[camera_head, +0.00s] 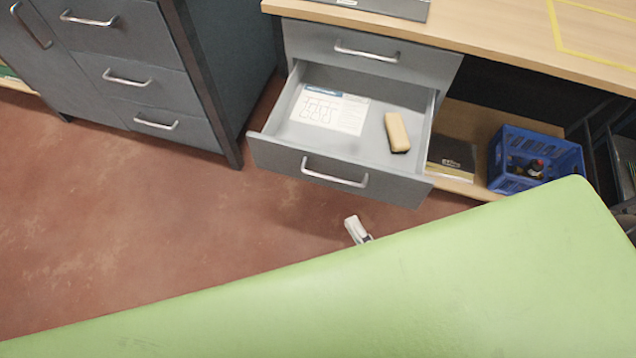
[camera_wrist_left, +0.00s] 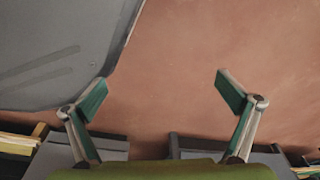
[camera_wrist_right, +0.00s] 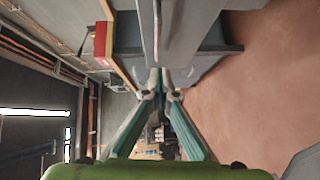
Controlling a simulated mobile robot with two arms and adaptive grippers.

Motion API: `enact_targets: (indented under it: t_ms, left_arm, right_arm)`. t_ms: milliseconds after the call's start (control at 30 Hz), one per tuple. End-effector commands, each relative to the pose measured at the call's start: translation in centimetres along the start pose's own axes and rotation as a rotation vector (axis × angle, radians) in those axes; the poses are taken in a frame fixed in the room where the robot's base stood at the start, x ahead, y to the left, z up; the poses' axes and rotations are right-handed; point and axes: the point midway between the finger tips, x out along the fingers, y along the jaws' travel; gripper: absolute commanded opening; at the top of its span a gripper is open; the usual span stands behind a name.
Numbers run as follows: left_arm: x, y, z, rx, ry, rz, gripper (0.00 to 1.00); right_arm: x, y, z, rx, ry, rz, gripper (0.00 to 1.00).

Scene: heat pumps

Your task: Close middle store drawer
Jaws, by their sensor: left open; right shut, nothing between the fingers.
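The middle drawer (camera_head: 275,152) is pulled far out from the grey unit under the wooden desk in the head view. Its front carries a silver bar handle (camera_head: 335,174). Inside lie a printed sheet (camera_head: 328,109) and a tan block-like object (camera_head: 397,131). My right gripper (camera_head: 357,230) shows just in front of and below the drawer front; contact cannot be told. In the right wrist view its fingers (camera_wrist_right: 162,80) are together and empty, close to a grey panel. My left gripper is outside the head view; its fingers (camera_wrist_left: 160,85) are spread and empty in the left wrist view.
A closed drawer (camera_head: 368,54) sits above the open one. A blue crate (camera_head: 534,160) with bottles stands on the shelf to the right. A dark grey cabinet (camera_head: 150,65) with closed drawers stands at the left. The reddish floor (camera_head: 130,230) before it is clear.

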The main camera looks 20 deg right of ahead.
Motion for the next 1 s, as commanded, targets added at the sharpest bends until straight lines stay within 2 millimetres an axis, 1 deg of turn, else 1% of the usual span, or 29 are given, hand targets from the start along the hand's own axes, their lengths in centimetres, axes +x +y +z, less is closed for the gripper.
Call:
enact_targets:
  t_ms: [33,100,167,267,367,700,800,1000]
  left_arm:
    - [0.2,0.0,-0.2,-0.001,0.003,0.0,0.99]
    - [0.0,0.0,-0.5,-0.001,0.004,0.0,0.99]
    - [-0.1,0.0,-0.6,-0.001,0.005,0.0,0.99]
    - [-0.2,0.0,-0.7,-0.001,0.005,0.0,0.99]
    - [-0.3,0.0,-0.7,-0.001,0.005,0.0,0.99]
    - [-0.7,-0.1,-1.2,-0.002,0.009,-0.001,0.99]
    - [-0.7,-0.1,-1.3,-0.002,0.01,-0.001,0.99]
    - [-0.8,-0.1,-1.4,-0.002,0.011,-0.002,0.99]
  right_arm:
    - [-0.1,0.8,0.0,-0.043,0.006,0.03,0.0]
    - [-0.1,1.9,-0.1,-0.078,0.01,0.053,0.0]
    - [0.1,2.4,-0.1,-0.092,0.013,0.064,0.0]
    - [1.2,2.6,-0.2,-0.093,0.014,0.068,0.0]
    - [2.9,2.8,-0.2,-0.093,0.014,0.069,0.0]
    - [10.1,3.1,-0.3,-0.09,0.014,0.066,0.0]
    - [11.2,3.2,0.9,-0.092,0.014,0.063,0.0]
    - [12.5,3.4,2.2,-0.09,0.013,0.062,0.0]
